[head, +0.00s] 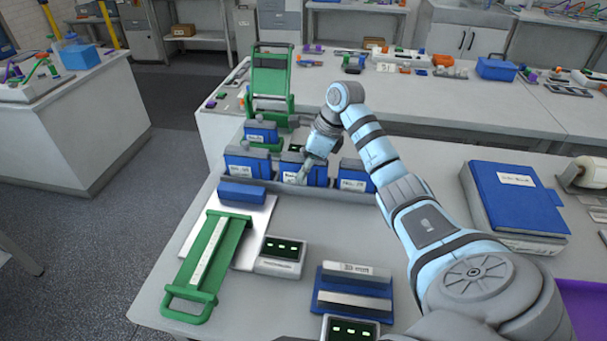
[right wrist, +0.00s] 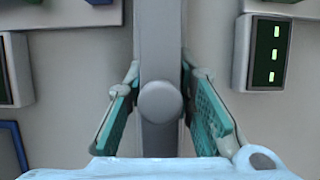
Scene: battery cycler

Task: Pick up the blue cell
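Several blue blocks show in the head view, and I cannot tell which is the blue cell. A flat blue block (head: 242,193) lies at the back of a white plate, by the green handled frame. Labelled blue boxes stand in a row behind a grey rail: left (head: 247,163), middle (head: 316,174) and right (head: 355,177). My right gripper (head: 300,177) points down in front of the middle box and partly hides it. In the right wrist view its green-padded fingers (right wrist: 160,112) are apart, with a grey bar showing between them. My left gripper is not in view.
The green frame (head: 208,258) lies at the table's left. Small displays (head: 281,256) and a blue holder with metal bars (head: 352,290) sit at the front. A blue binder (head: 515,198) lies at right. A green stand (head: 271,75) rises behind the boxes.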

